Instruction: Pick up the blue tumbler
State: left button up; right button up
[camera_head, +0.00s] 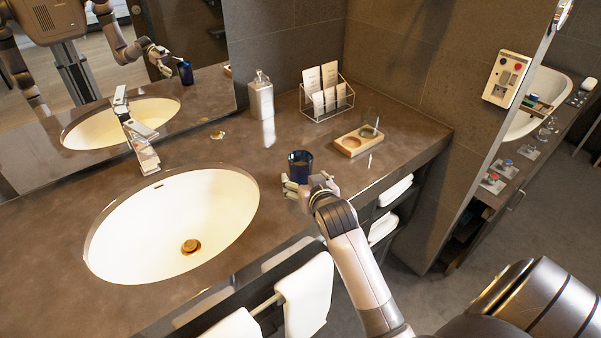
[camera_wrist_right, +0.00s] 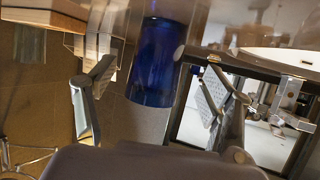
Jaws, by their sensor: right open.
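The blue tumbler (camera_head: 300,164) stands upright on the brown counter, right of the sink and near the front edge. My right gripper (camera_head: 294,187) is open at the tumbler's front side, with its fingers low beside it. In the right wrist view the deep blue tumbler (camera_wrist_right: 158,55) shows in the gap between the two spread fingers of the gripper (camera_wrist_right: 157,85). I see a gap on both sides of it, so the fingers do not appear to touch it. My left gripper is not directly in view.
A white oval sink (camera_head: 210,215) with a faucet (camera_head: 139,143) lies to the left. A soap dispenser (camera_head: 261,97), a wire rack of cards (camera_head: 327,112) and a wooden tray (camera_head: 346,146) with a clear glass stand behind the tumbler. White towels (camera_head: 306,296) hang below the front edge.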

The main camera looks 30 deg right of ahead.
aim_at(300, 173)
jog(key=shift+p+x, duration=0.5)
jog(key=shift+x, duration=2.5)
jog(key=shift+r, duration=0.1)
jog(key=shift+c, duration=0.2)
jog(key=c, duration=1.5)
jog(key=shift+c, duration=0.2)
jog(key=shift+d+r, duration=0.1)
jog(key=shift+r, duration=0.05)
